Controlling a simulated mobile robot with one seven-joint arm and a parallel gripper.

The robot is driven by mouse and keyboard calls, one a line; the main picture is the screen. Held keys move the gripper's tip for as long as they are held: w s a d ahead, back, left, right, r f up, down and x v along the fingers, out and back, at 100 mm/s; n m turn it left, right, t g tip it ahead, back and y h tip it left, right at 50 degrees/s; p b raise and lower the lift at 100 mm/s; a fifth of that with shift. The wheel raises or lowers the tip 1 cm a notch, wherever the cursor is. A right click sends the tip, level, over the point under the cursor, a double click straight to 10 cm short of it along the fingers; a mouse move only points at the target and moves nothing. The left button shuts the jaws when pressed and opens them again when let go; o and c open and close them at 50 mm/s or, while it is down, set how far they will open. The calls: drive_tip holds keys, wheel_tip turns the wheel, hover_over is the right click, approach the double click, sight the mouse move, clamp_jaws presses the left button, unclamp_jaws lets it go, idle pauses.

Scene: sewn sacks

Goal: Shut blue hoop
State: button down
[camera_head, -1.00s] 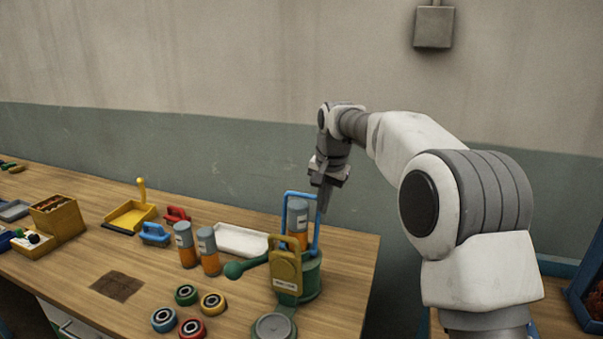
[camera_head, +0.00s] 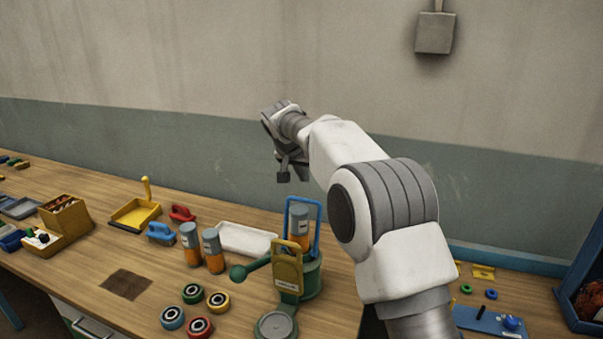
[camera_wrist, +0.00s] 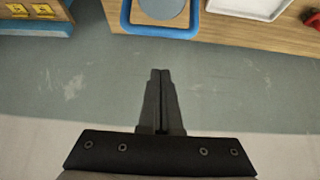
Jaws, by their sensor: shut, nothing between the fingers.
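The blue hoop (camera_head: 319,226) stands upright on a green device (camera_head: 312,281) near the bench's right end. A grey-and-orange cylinder (camera_head: 299,219) stands inside the hoop's outline. A yellow plate with a label (camera_head: 288,266) stands in front and hides part of the hoop. In the wrist view the hoop (camera_wrist: 160,30) shows at the top edge, around a grey round top (camera_wrist: 160,8). My gripper (camera_head: 284,178) is shut and empty, above and behind the hoop and apart from it. Its closed fingers (camera_wrist: 160,75) point toward the hoop in the wrist view.
A green ball-ended lever (camera_head: 240,272) sticks out left of the device. Two more cylinders (camera_head: 213,250), a white tray (camera_head: 247,239) and several coloured rings (camera_head: 193,293) are close by. A wall rises behind the bench. The air around my gripper is clear.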

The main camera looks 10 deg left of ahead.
sight(296, 210)
drive_tip(key=a+p+x, duration=0.1)
drive_tip(key=x, duration=0.6)
drive_tip(key=shift+s+d+r, duration=0.1)
drive_tip(key=shift+s, duration=0.95)
drive_tip(key=shift+s+d+r, duration=0.1)
drive_tip(key=shift+s, duration=0.95)
drive_tip(key=shift+f, duration=0.1)
drive_tip(key=shift+s+a+f+b, duration=0.1)
drive_tip(key=shift+s+f+b, duration=0.1)
drive_tip(key=shift+b, duration=1.05)
drive_tip(key=s+t+b, duration=0.1)
drive_tip(key=b, duration=0.3)
drive_tip(key=s+t+b, duration=0.1)
drive_tip(key=b, duration=0.3)
drive_tip(key=s+t+b, duration=0.1)
drive_tip(key=s+b, duration=0.1)
drive_tip(key=b, duration=0.3)
drive_tip(key=shift+a+r, duration=0.3)
drive_tip(key=shift+r, duration=0.1)
drive_tip(key=shift+s+r, duration=0.15)
